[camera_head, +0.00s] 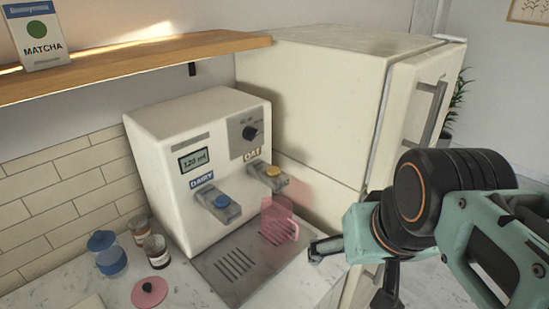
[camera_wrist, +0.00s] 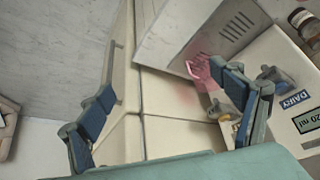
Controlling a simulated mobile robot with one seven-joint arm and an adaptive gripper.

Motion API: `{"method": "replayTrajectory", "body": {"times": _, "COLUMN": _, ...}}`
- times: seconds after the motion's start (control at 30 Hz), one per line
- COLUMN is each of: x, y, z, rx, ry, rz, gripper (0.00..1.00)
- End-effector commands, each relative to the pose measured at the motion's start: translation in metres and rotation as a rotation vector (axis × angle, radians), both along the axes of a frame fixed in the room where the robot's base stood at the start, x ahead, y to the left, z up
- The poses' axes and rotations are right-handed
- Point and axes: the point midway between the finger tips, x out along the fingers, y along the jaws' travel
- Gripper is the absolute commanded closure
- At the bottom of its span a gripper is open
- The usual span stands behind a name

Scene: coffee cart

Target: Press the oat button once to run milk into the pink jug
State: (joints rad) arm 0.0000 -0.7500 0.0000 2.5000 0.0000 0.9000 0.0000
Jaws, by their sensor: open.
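The milk dispenser (camera_head: 185,130) is a white box with a grey OAT spout carrying a yellow button (camera_head: 272,171), and a DAIRY spout with a blue button (camera_head: 222,201). The translucent pink jug (camera_head: 279,222) stands on the drip tray below the oat spout, handle towards the right. My gripper (camera_head: 352,276) is open and empty, right of the jug and lower in the head view, apart from it. In the wrist view, the jug (camera_wrist: 201,72) shows beside one finger of my gripper (camera_wrist: 165,90); that finger hides part of the oat spout.
The drip tray (camera_head: 222,272) has slots. A cream fridge (camera_head: 310,85) stands close right of the dispenser. A wooden shelf (camera_head: 120,66) with a matcha box (camera_head: 36,38) hangs above. Jars (camera_head: 157,250) and a pink lid (camera_head: 149,292) lie on the counter at left.

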Motion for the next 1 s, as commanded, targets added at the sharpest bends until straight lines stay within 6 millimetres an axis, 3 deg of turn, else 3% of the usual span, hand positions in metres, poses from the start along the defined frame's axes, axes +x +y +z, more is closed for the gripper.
{"method": "replayTrajectory", "body": {"times": 0.27, "x": 0.0, "y": 0.0, "z": 0.0, "rx": 0.0, "ry": 0.0, "rz": 0.0, "gripper": 0.14}}
{"method": "replayTrajectory", "body": {"times": 1.0, "x": 0.0, "y": 0.0, "z": 0.0, "rx": 0.0, "ry": 0.0, "rz": 0.0, "gripper": 0.96}}
